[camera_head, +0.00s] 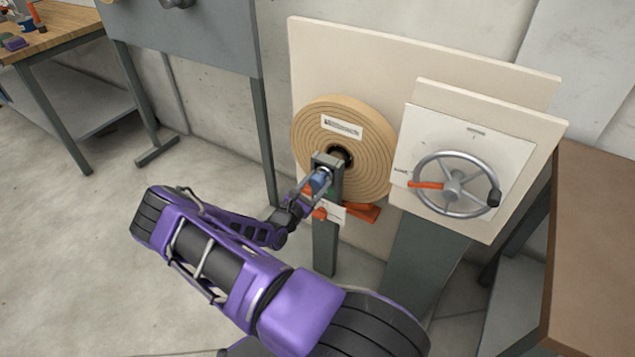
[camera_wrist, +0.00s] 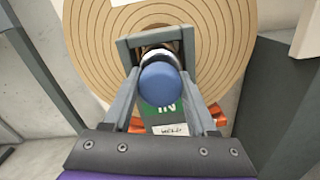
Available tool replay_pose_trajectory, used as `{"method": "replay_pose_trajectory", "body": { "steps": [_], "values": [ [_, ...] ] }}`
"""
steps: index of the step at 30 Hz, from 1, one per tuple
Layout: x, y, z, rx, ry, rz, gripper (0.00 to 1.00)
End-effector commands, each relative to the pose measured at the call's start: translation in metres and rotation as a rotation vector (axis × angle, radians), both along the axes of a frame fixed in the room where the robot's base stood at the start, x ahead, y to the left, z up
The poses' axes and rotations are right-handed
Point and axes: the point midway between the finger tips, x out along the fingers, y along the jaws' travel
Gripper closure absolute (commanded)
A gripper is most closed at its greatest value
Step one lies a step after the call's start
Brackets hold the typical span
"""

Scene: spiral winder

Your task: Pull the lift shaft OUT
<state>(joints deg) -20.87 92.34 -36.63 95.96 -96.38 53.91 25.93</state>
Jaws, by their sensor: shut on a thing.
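The lift shaft ends in a blue knob (camera_head: 319,180) in front of the spiral-grooved tan disc (camera_head: 372,172). In the wrist view the round blue knob (camera_wrist: 160,84) faces me, with a pale collar behind it. My gripper (camera_head: 322,172) is at the shaft in front of the disc's centre. In the wrist view its two grey fingers run along both sides of the knob, and it is shut on the shaft. A green plate (camera_wrist: 165,112) with the letters IN shows below the knob. The exact finger contact is hard to see.
A spoked handwheel (camera_head: 453,184) with an orange pointer is mounted on the panel to the right. Orange parts (camera_head: 362,212) sit below the disc. A brown table (camera_head: 600,220) stands at far right, a wooden workbench (camera_head: 62,27) at upper left. The floor at left is clear.

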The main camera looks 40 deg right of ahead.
Motion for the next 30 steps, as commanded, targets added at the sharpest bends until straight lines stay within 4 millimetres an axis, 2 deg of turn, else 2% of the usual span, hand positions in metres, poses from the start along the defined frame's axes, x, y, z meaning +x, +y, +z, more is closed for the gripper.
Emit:
{"method": "replay_pose_trajectory", "body": {
  "steps": [4, 9, 13, 18, 26, 27, 30],
  "values": [
    [-0.010, 0.027, 0.003, 0.002, 0.001, 0.003, 1.00],
    [-0.027, 0.071, 0.002, 0.002, 0.002, 0.006, 1.00],
    [-0.038, 0.094, 0.000, 0.002, 0.001, 0.003, 1.00],
    [-0.043, 0.105, 0.000, 0.001, 0.001, 0.000, 1.00],
    [-0.044, 0.106, -0.001, 0.002, 0.002, 0.001, 1.00],
    [-0.044, 0.106, -0.001, 0.002, 0.002, 0.001, 0.36],
    [-0.044, 0.105, -0.001, 0.001, 0.002, 0.001, 0.18]
  ]
}}
